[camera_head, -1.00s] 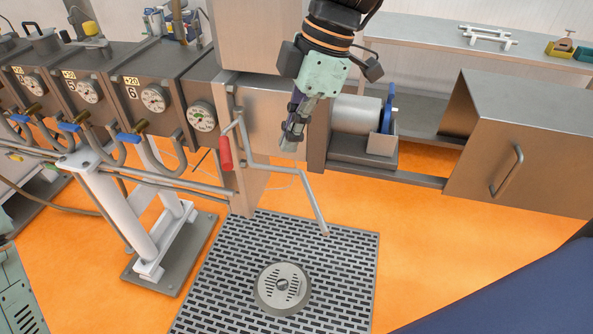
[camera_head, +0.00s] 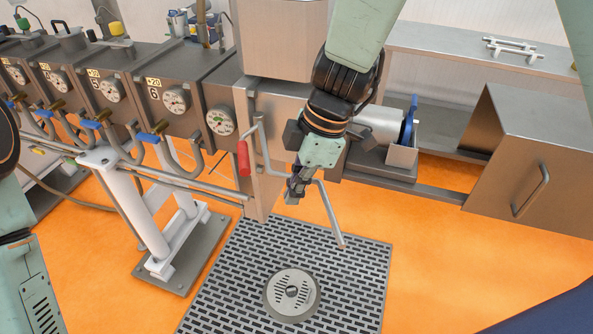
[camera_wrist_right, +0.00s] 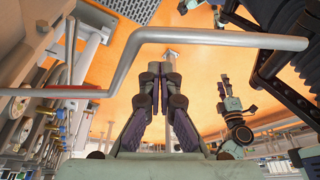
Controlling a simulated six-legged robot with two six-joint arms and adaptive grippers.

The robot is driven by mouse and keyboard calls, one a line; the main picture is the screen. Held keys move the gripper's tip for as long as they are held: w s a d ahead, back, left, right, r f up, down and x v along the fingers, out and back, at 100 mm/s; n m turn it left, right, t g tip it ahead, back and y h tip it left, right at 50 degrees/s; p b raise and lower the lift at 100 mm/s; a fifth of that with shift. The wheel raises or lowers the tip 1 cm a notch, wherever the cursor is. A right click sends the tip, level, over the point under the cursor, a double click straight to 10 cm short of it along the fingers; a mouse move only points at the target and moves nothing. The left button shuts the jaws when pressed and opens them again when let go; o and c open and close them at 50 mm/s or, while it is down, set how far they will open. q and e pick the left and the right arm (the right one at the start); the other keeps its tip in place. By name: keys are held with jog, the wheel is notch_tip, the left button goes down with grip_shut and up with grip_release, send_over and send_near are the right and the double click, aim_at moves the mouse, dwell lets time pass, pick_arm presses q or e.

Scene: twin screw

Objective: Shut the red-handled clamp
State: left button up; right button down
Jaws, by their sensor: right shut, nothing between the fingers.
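The red handle (camera_head: 243,158) belongs to the clamp on the front of the steel machine housing. The clamp's bent grey rod (camera_head: 262,140) runs up beside the handle, and a long bar (camera_head: 329,215) slants down to the right from it. My right gripper (camera_head: 292,197) is shut and empty, pointing down in front of the housing, right of the red handle. In the right wrist view, the shut fingers (camera_wrist_right: 160,75) point toward a grey bent bar (camera_wrist_right: 215,37), and the red handle (camera_wrist_right: 50,92) is at the left.
A row of dark boxes with gauges (camera_head: 175,98) and blue-handled valves runs left. A floor grate (camera_head: 350,270) with a round drain lies below. A steel box with a handle (camera_head: 535,165) stands at right. Orange floor is open at lower right.

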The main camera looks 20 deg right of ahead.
aim_at(316, 183)
jog(key=d, duration=0.1)
jog(key=d+r+p, duration=0.1)
jog(key=d, duration=0.1)
jog(key=shift+s+d+r, duration=0.1)
jog(key=shift+s+r, duration=0.05)
jog(key=shift+s, duration=0.1)
jog(key=shift+w+d, duration=0.1)
jog(key=shift+w, duration=0.05)
jog(key=shift+s, duration=0.2)
jog(key=shift+d, duration=0.1)
